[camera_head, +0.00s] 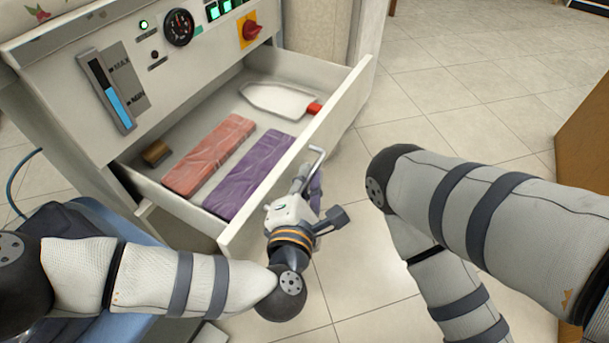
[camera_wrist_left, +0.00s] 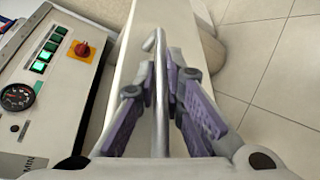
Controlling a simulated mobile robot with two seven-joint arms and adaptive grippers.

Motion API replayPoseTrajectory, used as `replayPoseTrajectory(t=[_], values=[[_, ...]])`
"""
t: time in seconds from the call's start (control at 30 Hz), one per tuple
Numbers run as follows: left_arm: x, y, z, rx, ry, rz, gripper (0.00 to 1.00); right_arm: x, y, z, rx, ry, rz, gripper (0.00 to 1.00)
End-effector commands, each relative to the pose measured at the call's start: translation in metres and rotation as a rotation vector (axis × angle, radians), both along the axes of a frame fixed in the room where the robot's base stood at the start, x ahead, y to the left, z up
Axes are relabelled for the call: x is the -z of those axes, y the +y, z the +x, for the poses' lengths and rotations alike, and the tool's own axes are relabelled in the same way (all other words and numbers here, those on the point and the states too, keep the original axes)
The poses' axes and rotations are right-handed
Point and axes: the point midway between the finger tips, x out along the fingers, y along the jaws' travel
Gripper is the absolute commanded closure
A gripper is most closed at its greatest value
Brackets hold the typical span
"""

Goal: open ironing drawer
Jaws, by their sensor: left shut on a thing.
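The ironing drawer (camera_head: 330,122) is pulled out of the white machine in the head view, with its inside showing. Its metal bar handle (camera_head: 316,162) is on the front panel. My left gripper (camera_head: 308,180) is at the handle, outside the drawer front. In the left wrist view, the purple-padded fingers of my left gripper (camera_wrist_left: 163,88) are closed on both sides of the handle bar (camera_wrist_left: 160,60). The drawer front (camera_wrist_left: 195,40) lies just behind it. My right arm shows at the right of the head view, but its gripper cannot be seen.
Inside the drawer lie a red folded cloth (camera_head: 210,155), a purple folded cloth (camera_head: 250,175), a white flat item with a red end (camera_head: 278,101) and a small brown item (camera_head: 156,152). The machine's panel has a gauge (camera_head: 179,27) and a red knob (camera_head: 251,30). Tiled floor (camera_head: 440,85) is clear beyond.

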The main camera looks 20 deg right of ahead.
Motion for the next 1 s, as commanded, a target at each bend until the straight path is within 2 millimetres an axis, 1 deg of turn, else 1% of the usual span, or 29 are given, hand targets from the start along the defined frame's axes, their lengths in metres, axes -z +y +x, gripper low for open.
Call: replayPoseTrajectory(t=[0.07, 0.1, 0.37, 0.47, 0.57, 0.7, 0.8, 0.9, 1.0], values=[[0.001, 0.000, 0.000, 0.001, 0.001, 0.000, 1.00, 0.000, 0.000, 0.000, 0.000, 0.000, 0.000, 0.60], [0.001, 0.000, 0.000, 0.001, 0.001, 0.000, 0.82, 0.000, 0.000, 0.000, 0.000, 0.000, 0.000, 0.60], [0.000, 0.000, 0.000, 0.001, 0.001, 0.000, 0.82, 0.000, 0.000, 0.000, 0.000, 0.000, 0.000, 0.60], [-0.001, 0.003, -0.004, 0.002, 0.002, 0.001, 0.82, 0.000, 0.000, 0.000, -0.001, 0.000, 0.001, 0.60], [-0.004, 0.014, -0.020, 0.003, 0.003, 0.001, 0.82, 0.000, 0.000, 0.000, -0.001, 0.000, 0.001, 0.60], [-0.013, 0.036, -0.052, 0.002, 0.005, 0.000, 0.82, 0.000, 0.000, 0.000, 0.000, 0.000, 0.000, 0.60], [-0.018, 0.050, -0.072, 0.003, 0.005, 0.002, 0.82, 0.000, 0.000, 0.000, 0.000, 0.000, 0.000, 0.60], [-0.022, 0.059, -0.087, 0.003, 0.004, 0.001, 0.82, 0.000, 0.000, 0.000, 0.000, 0.000, 0.000, 0.60], [-0.025, 0.065, -0.094, 0.001, 0.002, 0.001, 0.82, 0.000, 0.000, 0.000, 0.000, 0.000, 0.000, 0.60]])
